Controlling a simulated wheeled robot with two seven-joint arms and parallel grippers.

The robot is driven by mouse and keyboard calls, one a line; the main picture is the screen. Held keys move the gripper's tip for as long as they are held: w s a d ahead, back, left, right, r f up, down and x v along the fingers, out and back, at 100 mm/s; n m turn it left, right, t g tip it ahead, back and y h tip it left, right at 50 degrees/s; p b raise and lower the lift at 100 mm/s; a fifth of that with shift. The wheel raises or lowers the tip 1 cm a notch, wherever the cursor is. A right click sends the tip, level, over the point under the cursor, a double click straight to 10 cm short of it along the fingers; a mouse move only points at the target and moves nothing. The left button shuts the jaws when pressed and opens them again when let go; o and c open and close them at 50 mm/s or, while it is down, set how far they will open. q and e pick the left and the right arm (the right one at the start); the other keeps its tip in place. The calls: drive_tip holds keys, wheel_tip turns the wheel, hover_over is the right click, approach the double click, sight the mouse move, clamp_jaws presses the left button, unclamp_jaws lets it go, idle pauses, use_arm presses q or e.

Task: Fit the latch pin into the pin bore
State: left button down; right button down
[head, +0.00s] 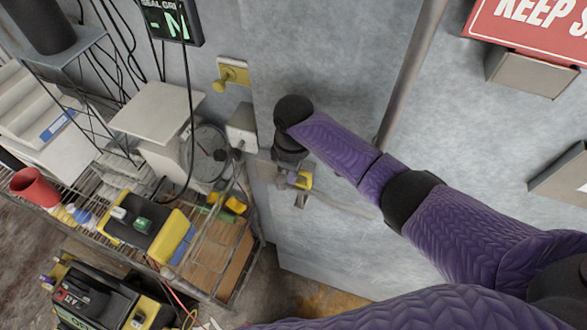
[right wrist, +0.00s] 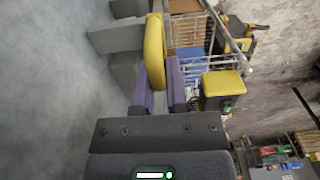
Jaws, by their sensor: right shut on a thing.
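My right gripper (head: 298,184) is at the grey door's left edge in the head view, pointing down from the wrist. It is shut on a yellow piece, which seems to be the latch pin (head: 304,180). In the right wrist view the yellow latch pin (right wrist: 154,50) is a long, slightly curved shape between the purple finger pads of the right gripper (right wrist: 160,90). Grey blocks (right wrist: 118,40) stick out from the door right beside it; they may be the latch hardware. I cannot make out the pin bore, nor whether the pin touches the blocks. My left gripper is out of view.
A grey door (head: 330,75) fills the middle, with a long vertical bar (head: 412,65). A yellow wall fitting (head: 233,72) and a round dial (head: 207,153) are left of it. A wire shelf with boxes (head: 215,262) stands close by at left. Red sign (head: 530,28) at upper right.

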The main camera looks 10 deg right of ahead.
drive_tip(key=c, duration=0.6)
unclamp_jaws()
wheel_tip(320, 180, up, 10)
drive_tip(key=shift+f, duration=0.1)
